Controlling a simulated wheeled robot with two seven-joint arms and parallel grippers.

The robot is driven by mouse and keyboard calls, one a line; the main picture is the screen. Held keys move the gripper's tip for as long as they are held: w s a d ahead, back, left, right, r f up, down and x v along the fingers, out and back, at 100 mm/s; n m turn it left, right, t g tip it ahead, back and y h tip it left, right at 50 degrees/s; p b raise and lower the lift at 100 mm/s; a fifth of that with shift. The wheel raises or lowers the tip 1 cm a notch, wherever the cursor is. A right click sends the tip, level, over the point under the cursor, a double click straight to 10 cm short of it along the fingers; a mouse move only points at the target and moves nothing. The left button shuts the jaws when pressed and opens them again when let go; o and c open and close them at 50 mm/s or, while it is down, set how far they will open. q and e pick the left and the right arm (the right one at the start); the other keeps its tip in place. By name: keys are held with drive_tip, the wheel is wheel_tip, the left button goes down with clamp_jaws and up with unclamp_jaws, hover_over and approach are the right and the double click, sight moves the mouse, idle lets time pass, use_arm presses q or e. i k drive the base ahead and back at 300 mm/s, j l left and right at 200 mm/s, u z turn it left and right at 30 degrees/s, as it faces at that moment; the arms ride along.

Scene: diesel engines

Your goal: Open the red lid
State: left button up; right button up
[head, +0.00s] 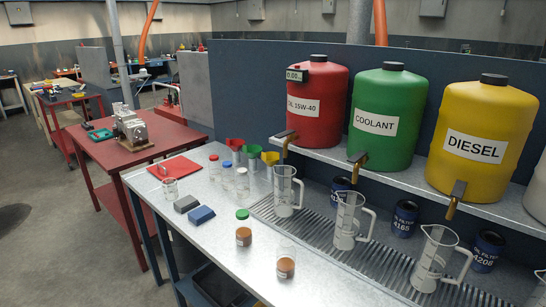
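A small clear jar (214,170) with a red lid (213,157) stands upright on the grey metal workbench (215,235), at the left end of a short row of jars. The red lid sits on top of the jar. Close to its right stand a blue-lidded jar (227,177) and a white-lidded jar (242,184). Neither of my grippers shows in the head view.
A green lid (242,214) is near two jars with brown contents (243,237) (285,267). Clear jugs (286,192) stand on the right grating. Grey and blue blocks (201,215) lie left. Colored drums (386,115) occupy the shelf. Bare bench lies at front.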

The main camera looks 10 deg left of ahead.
sight(177, 167)
drive_tip(key=i+j, duration=0.15)
drive_tip(key=j, duration=0.25)
drive_tip(key=i+j, duration=0.15)
drive_tip(key=j, duration=0.2)
drive_tip(key=i+j+z, duration=0.1)
drive_tip(key=j, duration=0.3)
drive_tip(key=i+j, duration=0.2)
drive_tip(key=j, duration=0.15)
